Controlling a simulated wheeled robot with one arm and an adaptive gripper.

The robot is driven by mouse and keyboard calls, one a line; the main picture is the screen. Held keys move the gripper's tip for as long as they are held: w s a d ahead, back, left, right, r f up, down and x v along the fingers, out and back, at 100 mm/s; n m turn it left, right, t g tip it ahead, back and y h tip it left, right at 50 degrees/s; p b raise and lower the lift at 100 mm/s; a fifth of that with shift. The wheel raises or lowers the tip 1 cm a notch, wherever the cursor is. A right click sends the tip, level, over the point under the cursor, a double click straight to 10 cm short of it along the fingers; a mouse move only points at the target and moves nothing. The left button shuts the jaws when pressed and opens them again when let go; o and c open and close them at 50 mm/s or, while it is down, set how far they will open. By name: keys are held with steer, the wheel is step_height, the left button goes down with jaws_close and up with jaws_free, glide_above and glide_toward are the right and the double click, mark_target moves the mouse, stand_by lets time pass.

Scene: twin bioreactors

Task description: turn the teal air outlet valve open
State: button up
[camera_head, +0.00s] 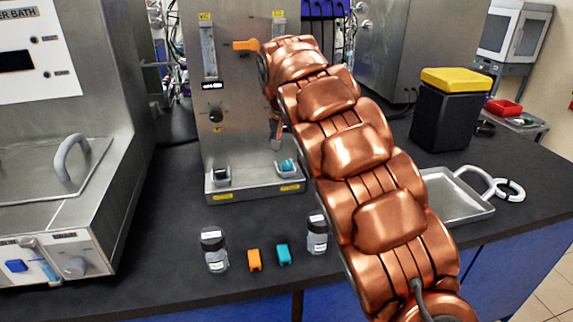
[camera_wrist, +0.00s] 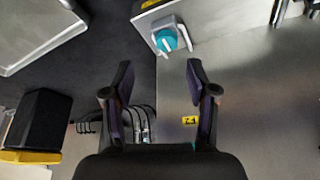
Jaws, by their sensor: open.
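My gripper (camera_wrist: 159,75) is open, with nothing between its two dark fingers in the wrist view. Past the fingertips, a teal knob with a pale lever (camera_wrist: 168,40) sits in a grey holder on the ledge, apart from the fingers. In the head view this teal knob (camera_head: 288,166) shows on the ledge at the foot of the steel panel (camera_head: 235,110). My copper arm hides the panel's right side and most of my gripper in the head view.
An orange lever (camera_head: 245,45) is high on the panel. Two vials (camera_head: 214,252) (camera_head: 317,236), an orange block (camera_head: 254,260) and a teal block (camera_head: 284,254) stand on the dark bench. A metal tray (camera_head: 456,207) and a yellow-lidded black bin (camera_head: 446,115) are right of my arm.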

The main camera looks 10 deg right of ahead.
mark_target(287, 164)
steer(key=x, duration=0.5)
steer(key=w+p+x, duration=0.1)
steer(key=x, duration=0.2)
steer(key=shift+a, duration=0.35)
steer(key=shift+c, duration=0.3)
jaws_close()
